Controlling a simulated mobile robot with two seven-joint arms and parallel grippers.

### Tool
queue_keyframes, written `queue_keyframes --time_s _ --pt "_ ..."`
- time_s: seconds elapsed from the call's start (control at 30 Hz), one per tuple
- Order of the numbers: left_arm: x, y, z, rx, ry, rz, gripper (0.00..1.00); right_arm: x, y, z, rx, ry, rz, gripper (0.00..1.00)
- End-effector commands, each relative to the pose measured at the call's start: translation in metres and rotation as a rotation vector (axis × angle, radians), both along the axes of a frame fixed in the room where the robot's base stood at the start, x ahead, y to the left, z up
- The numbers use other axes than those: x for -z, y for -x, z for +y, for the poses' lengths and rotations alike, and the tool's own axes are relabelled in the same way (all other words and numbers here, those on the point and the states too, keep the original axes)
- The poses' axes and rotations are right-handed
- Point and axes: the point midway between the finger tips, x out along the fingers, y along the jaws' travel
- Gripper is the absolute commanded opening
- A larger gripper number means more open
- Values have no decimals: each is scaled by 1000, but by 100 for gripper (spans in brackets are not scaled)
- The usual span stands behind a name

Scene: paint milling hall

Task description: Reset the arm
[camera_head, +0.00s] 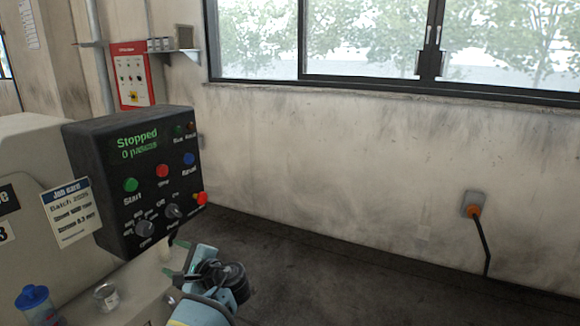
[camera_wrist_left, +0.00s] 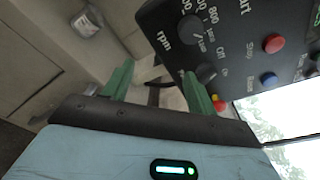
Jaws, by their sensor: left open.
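My left gripper (camera_head: 174,258) is at the lower middle of the head view, just below the black control panel (camera_head: 160,125). Its green fingers are apart with nothing between them; they also show in the left wrist view (camera_wrist_left: 157,82), close to the panel (camera_wrist_left: 240,50). The panel's screen (camera_head: 137,145) reads "Stopped". The panel carries a green Start button (camera_head: 131,185), a red Stop button (camera_head: 162,171), a blue Reset button (camera_head: 189,159) and two dark knobs (camera_head: 144,228). A red button on a yellow base (camera_head: 201,199) is at its lower right corner. My right gripper is out of view.
A small glass jar (camera_head: 106,296) and a blue-lidded container (camera_head: 35,303) stand on the machine's ledge at lower left. A job card (camera_head: 70,212) is on the machine. A red box (camera_head: 131,76) hangs on the wall. The floor (camera_head: 330,270) at right is clear.

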Motion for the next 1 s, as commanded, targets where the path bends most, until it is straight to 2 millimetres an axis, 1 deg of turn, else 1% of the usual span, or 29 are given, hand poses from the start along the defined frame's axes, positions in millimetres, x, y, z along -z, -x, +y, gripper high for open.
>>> queue_keyframes --time_s 0.03,0.07,0.1,0.17,0.2,0.27,0.3,0.37,0.4,0.47,0.5,0.57,0.6,0.73,0.8,0.87,0.9,1.0 --pt "33 9 -2 33 58 13 57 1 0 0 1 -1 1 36" --pt "51 14 -4 56 100 13 57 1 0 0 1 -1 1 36" --pt "76 22 -7 86 164 11 57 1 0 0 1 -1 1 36" --pt "113 37 -13 128 266 3 57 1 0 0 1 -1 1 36" --pt "136 48 -18 152 336 -5 57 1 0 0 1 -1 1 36" --pt "168 66 -25 181 444 -17 57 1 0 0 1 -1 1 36" --pt "187 79 -30 196 516 -29 57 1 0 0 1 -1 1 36" --pt "215 101 -39 214 628 -48 57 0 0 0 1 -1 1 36" --pt "231 116 -45 219 703 -63 57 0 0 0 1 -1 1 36" --pt "253 140 -53 224 814 -87 57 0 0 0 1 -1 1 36" --pt "265 156 -59 223 887 -106 57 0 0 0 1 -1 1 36" --pt "281 181 -67 214 999 -136 57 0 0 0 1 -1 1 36" --pt "290 198 -73 205 1073 -160 57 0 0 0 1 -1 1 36" --pt "308 254 -90 155 1307 -244 57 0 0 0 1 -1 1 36" --pt "312 284 -97 118 1429 -296 57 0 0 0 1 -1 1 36" --pt "312 309 -102 78 1530 -345 57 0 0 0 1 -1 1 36" --pt "311 324 -106 51 1595 -380 57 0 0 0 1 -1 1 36" --pt "303 358 -111 -22 1736 -463 57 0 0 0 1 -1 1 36"
